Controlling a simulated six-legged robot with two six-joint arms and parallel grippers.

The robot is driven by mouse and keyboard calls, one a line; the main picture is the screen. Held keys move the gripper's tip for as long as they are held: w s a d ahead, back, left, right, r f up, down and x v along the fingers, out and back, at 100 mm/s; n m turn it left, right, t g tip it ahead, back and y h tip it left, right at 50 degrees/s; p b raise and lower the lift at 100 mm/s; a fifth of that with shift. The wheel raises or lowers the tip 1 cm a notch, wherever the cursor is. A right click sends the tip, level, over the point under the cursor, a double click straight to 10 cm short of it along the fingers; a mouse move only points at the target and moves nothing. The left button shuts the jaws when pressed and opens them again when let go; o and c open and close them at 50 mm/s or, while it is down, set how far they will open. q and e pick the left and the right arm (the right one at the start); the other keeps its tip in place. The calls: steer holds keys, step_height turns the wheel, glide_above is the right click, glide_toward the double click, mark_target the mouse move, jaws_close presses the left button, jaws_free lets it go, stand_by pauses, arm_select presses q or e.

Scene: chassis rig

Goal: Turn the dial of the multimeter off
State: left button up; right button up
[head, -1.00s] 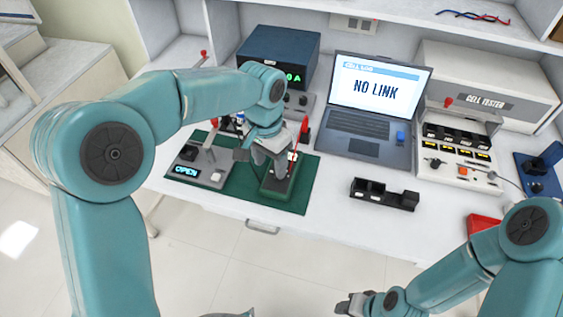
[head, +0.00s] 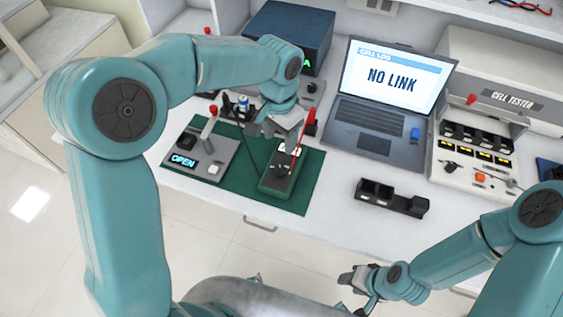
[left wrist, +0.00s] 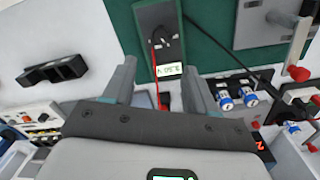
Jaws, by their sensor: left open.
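The multimeter (head: 271,184) is a green-cased meter lying on a dark green mat (head: 235,192). My left gripper (head: 284,133) is open and empty, above and behind the meter's display end, apart from the dial. Its two spread fingers also show in the left wrist view (left wrist: 157,82). My right gripper (head: 350,283) hangs low in front of the bench, away from the meter.
A grey switch box (head: 205,165) reading OPEN, with a red-tipped lever, stands left of the meter. Behind are a dark blue power supply (head: 290,30) and a laptop (head: 390,95). A black holder (head: 392,197) sits right, with clear white bench around it.

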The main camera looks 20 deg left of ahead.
mark_target(280, 169)
arm_select(q)
steer(key=f, duration=1.2)
steer(key=shift+s+f, duration=0.1)
steer(key=shift+s, duration=0.15)
steer(key=shift+f, duration=0.1)
steer(key=shift+w, duration=0.1)
steer(key=c, duration=1.1)
